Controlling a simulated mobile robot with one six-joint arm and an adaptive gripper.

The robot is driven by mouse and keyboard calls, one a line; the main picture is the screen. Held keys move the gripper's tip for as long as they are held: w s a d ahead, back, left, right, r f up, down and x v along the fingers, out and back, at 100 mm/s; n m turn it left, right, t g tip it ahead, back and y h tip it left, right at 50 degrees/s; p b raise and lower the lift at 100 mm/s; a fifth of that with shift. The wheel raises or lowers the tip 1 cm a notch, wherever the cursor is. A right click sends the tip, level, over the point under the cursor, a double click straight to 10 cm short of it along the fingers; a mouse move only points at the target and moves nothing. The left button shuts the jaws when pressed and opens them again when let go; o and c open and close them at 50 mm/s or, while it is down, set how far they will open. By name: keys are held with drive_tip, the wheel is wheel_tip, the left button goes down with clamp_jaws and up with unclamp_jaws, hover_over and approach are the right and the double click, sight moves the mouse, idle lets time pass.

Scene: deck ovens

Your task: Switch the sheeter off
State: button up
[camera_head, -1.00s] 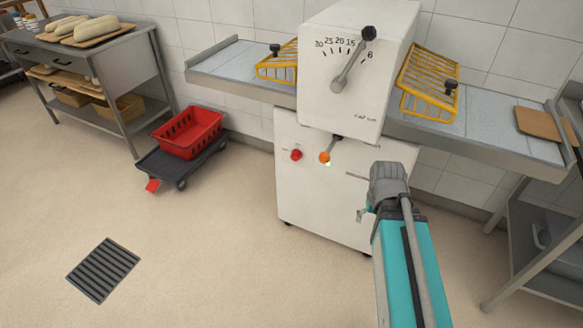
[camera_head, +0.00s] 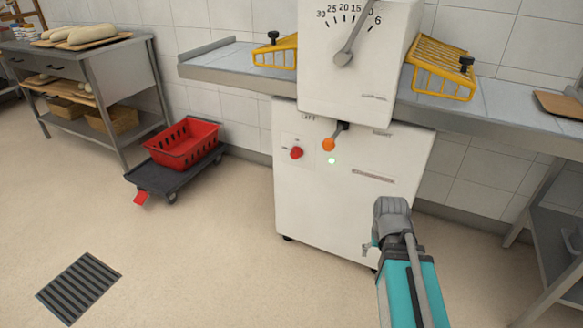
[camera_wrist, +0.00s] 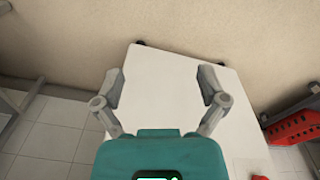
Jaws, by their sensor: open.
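The sheeter (camera_head: 350,195) is a white machine with a dial and lever on its upper housing. Most of the fingers are hidden there.
Sheeter tables with yellow guards (camera_head: 440,68) extend to both sides. A red crate (camera_head: 183,146) on a dark dolly (camera_head: 160,177) stands left of the sheeter. A steel table with dough (camera_head: 90,36) is at far left. The floor in front, with a drain grate (camera_head: 80,287), is clear.

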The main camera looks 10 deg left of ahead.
drive_tip(key=w+f+m+t+h+b, duration=0.1)
drive_tip(key=w+f+b, duration=0.1)
drive_tip(key=f+b, duration=0.3)
drive_tip(key=w+f+h+b, duration=0.1)
drive_tip(key=w+f+b, duration=0.2)
drive_tip(key=f+b, duration=0.15)
drive_tip(key=m+t+h+b, duration=0.15)
drive_tip(key=m+t, duration=0.25)
drive_tip(key=t, duration=1.2)
approach(294, 156)
drive_tip(key=s+a, duration=0.2)
drive_tip(key=s, duration=0.1)
drive_tip(key=shift+w+d+r+h, duration=0.2)
drive_tip(key=shift+d+h, duration=0.05)
drive_tip(key=shift+h, duration=0.4)
drive_tip(key=shift+w, duration=0.1)
drive_tip(key=x, duration=1.3)
drive_tip(key=shift+w+d+f, duration=0.15)
drive_tip(key=shift+w+f, duration=0.2)
